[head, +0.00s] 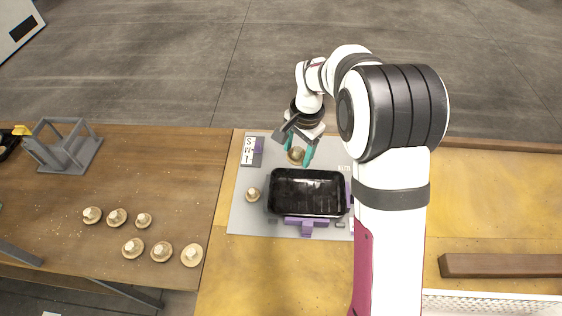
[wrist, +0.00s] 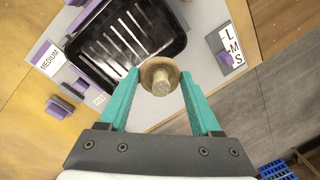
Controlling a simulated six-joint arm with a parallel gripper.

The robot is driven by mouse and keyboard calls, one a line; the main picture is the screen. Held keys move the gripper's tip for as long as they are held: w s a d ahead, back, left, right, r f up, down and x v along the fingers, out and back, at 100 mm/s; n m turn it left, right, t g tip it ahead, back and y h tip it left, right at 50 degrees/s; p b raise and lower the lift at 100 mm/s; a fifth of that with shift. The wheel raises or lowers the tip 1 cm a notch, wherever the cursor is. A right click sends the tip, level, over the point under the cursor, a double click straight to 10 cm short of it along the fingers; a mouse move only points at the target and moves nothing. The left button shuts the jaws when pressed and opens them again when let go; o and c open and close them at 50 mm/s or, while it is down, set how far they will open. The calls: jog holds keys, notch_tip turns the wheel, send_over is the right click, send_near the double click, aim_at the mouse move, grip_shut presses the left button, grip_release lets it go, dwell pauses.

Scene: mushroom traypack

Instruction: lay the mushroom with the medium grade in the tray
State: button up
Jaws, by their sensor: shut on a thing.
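My gripper (head: 298,150) is shut on a pale tan mushroom (head: 296,155), just beyond the far edge of the black tray. In the wrist view the mushroom (wrist: 160,78) sits between the teal fingers (wrist: 160,85), its stem toward the camera. The black tray (head: 307,193) is empty and lies on a grey mat; its slatted floor also shows in the wrist view (wrist: 125,45). A second mushroom (head: 252,194) rests on the mat left of the tray. A card reading MEDIUM (wrist: 47,60) lies beside the tray.
A card marked L, M, S (head: 248,151) with a purple piece stands at the mat's far left corner. Purple holders (head: 306,224) flank the tray. Several mushrooms (head: 116,217) lie on the brown table at left, with a grey frame (head: 70,148) behind them.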

jog(key=s+d, duration=0.8)
jog(key=d, duration=0.6)
send_over(306, 196)
jog(key=shift+m, duration=0.3)
jog(key=f, duration=0.4)
jog(key=d+f, duration=0.1)
jog(key=f, duration=0.1)
jog(key=shift+s, duration=0.3)
jog(key=shift+w+a+f, duration=0.1)
jog(key=shift+a+f, duration=0.05)
jog(key=shift+f, duration=0.95)
jog(key=shift+w+a+f, duration=0.1)
jog(key=shift+a+f, duration=0.05)
jog(key=shift+f, duration=0.9)
jog(key=shift+f, duration=0.1)
jog(key=o, duration=0.9)
